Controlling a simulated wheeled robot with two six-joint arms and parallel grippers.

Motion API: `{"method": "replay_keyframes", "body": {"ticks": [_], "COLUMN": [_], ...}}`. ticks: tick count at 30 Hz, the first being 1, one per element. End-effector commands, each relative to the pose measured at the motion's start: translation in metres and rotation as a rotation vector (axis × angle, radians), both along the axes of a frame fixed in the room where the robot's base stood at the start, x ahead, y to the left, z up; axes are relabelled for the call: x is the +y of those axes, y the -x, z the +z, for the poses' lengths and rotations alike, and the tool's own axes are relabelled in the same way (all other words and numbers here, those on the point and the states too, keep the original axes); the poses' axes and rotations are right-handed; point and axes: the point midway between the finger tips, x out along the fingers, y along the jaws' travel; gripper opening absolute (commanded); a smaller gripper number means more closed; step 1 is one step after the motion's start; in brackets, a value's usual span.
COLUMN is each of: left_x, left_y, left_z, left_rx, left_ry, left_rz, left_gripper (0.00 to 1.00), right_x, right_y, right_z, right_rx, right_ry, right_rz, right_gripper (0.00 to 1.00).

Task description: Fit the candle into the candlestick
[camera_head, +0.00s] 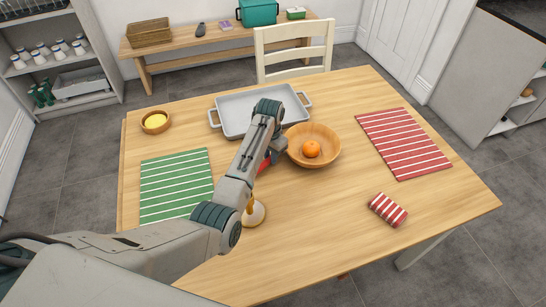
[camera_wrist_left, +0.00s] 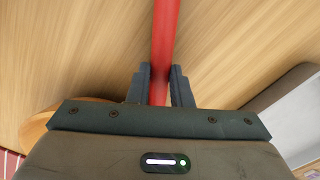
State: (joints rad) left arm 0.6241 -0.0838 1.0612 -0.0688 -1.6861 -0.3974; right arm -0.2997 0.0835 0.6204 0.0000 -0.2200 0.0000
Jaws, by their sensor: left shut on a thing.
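My left gripper (camera_head: 273,157) is over the middle of the table, shut on a red candle (camera_wrist_left: 165,40). In the left wrist view, the two dark fingers (camera_wrist_left: 160,86) press on the candle from both sides. In the head view only a small red part of the candle (camera_head: 265,164) shows beside the gripper. The candlestick (camera_head: 254,214), with a pale round base and a golden stem, stands on the table below and nearer than the gripper, partly hidden by my left arm. I cannot tell how the candle's lower end sits relative to it. My right gripper is not in view.
A wooden bowl (camera_head: 325,153) with an orange stands right of the gripper, and a grey tray (camera_head: 236,106) lies behind. A green striped mat (camera_head: 172,187) is on the left, a red striped mat (camera_head: 404,143) on the right. A folded striped cloth (camera_head: 388,210) lies front right.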

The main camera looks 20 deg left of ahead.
Motion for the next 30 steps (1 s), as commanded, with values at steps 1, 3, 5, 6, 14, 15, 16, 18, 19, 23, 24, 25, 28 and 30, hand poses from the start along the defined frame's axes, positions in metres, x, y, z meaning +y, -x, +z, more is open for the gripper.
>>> {"method": "replay_keyframes", "body": {"ticks": [1, 3, 5, 6, 14, 15, 16, 18, 19, 23, 24, 25, 28, 30], "left_x": [0.004, 0.016, 0.026, 0.034, 0.082, 0.087, 0.091, 0.098, 0.1, 0.105, 0.106, 0.106, 0.107, 0.106], "left_y": [0.003, 0.01, 0.017, 0.022, 0.054, 0.058, 0.06, 0.065, 0.067, 0.071, 0.072, 0.072, 0.072, 0.072], "left_z": [0.004, 0.009, 0.015, 0.02, 0.05, 0.054, 0.057, 0.062, 0.063, 0.067, 0.068, 0.068, 0.069, 0.068], "left_rx": [-0.002, -0.002, -0.002, -0.004, -0.003, -0.002, -0.003, 0.0, 0.0, 0.001, 0.001, 0.001, 0.001, 0.0], "left_ry": [-0.001, -0.002, -0.002, -0.003, -0.003, -0.004, -0.003, -0.002, -0.002, 0.0, 0.0, 0.0, 0.0, 0.0], "left_rz": [0.001, 0.002, 0.001, 0.002, 0.001, 0.0, 0.0, 0.0, 0.0, -0.001, -0.001, -0.001, -0.001, -0.001], "left_gripper": [0.0, 0.0, 0.0, 0.0, 0.0, 0.0, 0.0, 0.0, 0.0, 0.0, 0.0, 0.0, 0.0, 0.0], "right_x": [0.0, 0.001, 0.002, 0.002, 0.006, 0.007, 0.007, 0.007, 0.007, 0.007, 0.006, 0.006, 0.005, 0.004], "right_y": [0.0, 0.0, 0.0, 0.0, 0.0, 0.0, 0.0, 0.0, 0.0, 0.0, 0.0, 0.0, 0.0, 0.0], "right_z": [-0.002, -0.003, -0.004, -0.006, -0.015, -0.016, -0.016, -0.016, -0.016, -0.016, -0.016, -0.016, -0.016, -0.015], "right_rx": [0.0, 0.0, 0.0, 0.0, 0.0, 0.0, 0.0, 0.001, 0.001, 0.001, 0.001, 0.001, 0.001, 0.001], "right_ry": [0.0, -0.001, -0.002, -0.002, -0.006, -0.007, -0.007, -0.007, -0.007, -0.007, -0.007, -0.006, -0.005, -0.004], "right_rz": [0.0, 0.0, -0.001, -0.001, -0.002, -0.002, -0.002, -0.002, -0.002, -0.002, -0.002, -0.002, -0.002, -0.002], "right_gripper": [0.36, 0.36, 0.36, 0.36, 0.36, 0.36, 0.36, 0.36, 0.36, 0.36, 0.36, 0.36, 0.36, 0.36]}}
